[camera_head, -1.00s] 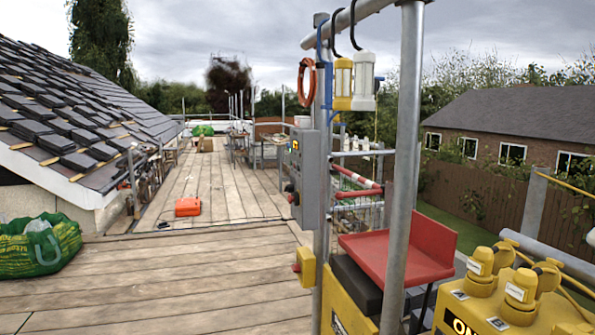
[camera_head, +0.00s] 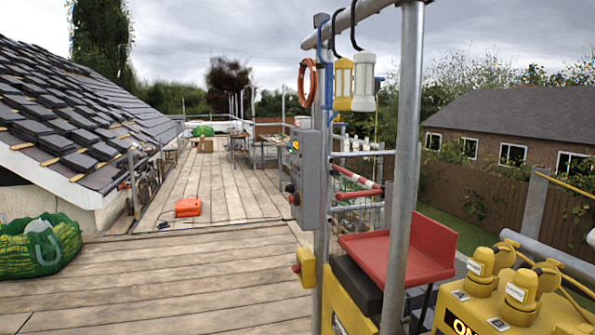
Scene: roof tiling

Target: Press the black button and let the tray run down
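A grey control box (camera_head: 309,175) is fixed to the scaffold pole in the middle of the view. I see its left face at a steep angle. I cannot tell whether this knob is the black button. Neither of my grippers shows in this view.
Two grey poles (camera_head: 404,160) stand upright around the tray. Yellow connectors (camera_head: 520,288) top a yellow box at the lower right. A green bag (camera_head: 38,247) and an orange case (camera_head: 188,207) lie on the plank deck.

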